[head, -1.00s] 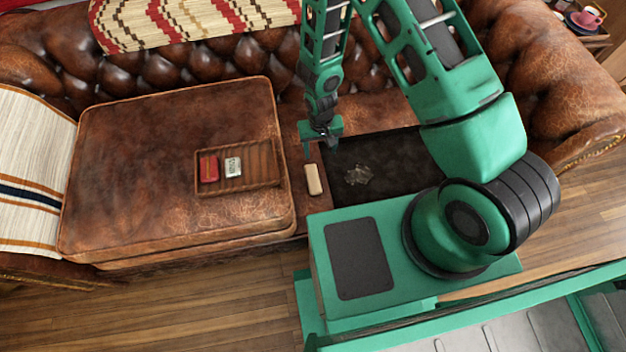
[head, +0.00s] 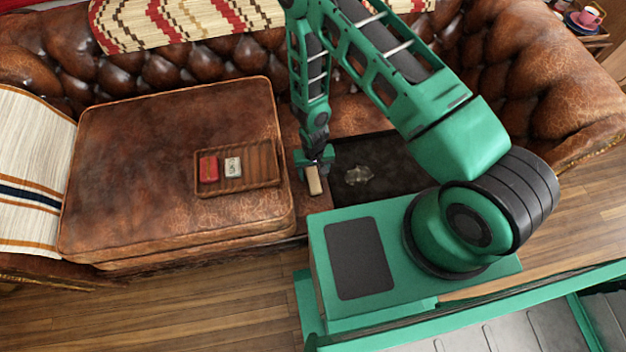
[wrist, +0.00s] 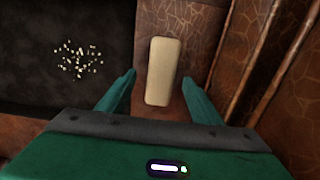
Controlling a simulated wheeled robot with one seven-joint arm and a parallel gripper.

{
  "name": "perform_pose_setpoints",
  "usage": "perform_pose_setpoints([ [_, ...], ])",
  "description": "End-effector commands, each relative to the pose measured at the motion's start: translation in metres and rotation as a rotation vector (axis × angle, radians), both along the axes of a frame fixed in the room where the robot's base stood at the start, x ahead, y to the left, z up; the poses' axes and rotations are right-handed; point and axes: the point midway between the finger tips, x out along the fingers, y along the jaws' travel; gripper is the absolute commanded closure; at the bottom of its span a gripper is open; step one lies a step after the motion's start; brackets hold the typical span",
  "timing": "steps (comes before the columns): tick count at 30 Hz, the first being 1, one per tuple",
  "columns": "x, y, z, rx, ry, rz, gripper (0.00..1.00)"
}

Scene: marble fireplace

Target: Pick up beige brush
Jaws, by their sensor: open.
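The beige brush (head: 314,181) is a small rounded block lying on a narrow strip of brown leather sofa, between the big seat cushion and a dark mat. In the wrist view the brush (wrist: 164,71) lies lengthwise, with its near end between the two fingers. My gripper (head: 314,170) is at the brush's far end in the head view and hides part of it. In the wrist view my gripper (wrist: 161,90) is open, one green finger on each side, with a gap to the brush on both sides. I cannot tell the height of the fingertips above the leather.
The dark mat (head: 385,190) with a patch of pale crumbs (head: 358,174) lies right of the brush. The raised seat cushion (head: 140,170) stands to the left, bearing a wooden tray (head: 262,166) with a red box (head: 208,169) and a white box (head: 233,167).

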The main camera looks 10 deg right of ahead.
Motion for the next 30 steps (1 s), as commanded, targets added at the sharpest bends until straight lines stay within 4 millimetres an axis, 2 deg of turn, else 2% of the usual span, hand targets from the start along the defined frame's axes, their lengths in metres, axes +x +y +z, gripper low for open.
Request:
perform_pose_setpoints([
  [3, -0.001, 0.002, -0.018, 0.0, 0.002, 0.002, 0.41],
  [9, 0.0, 0.003, -0.038, 0.0, 0.0, 0.001, 0.41],
  [18, 0.001, 0.002, -0.041, 0.0, 0.0, 0.001, 0.41],
  [20, 0.001, 0.002, -0.041, 0.0, 0.0, 0.0, 0.53],
  [24, 0.001, 0.002, -0.041, 0.0, 0.0, 0.0, 0.86],
  [26, 0.001, 0.002, -0.041, 0.0, 0.0, 0.0, 0.87],
  [27, 0.001, 0.002, -0.041, 0.0, 0.0, 0.0, 0.91],
  [30, 0.001, 0.002, -0.041, 0.0, 0.0, 0.0, 0.91],
])
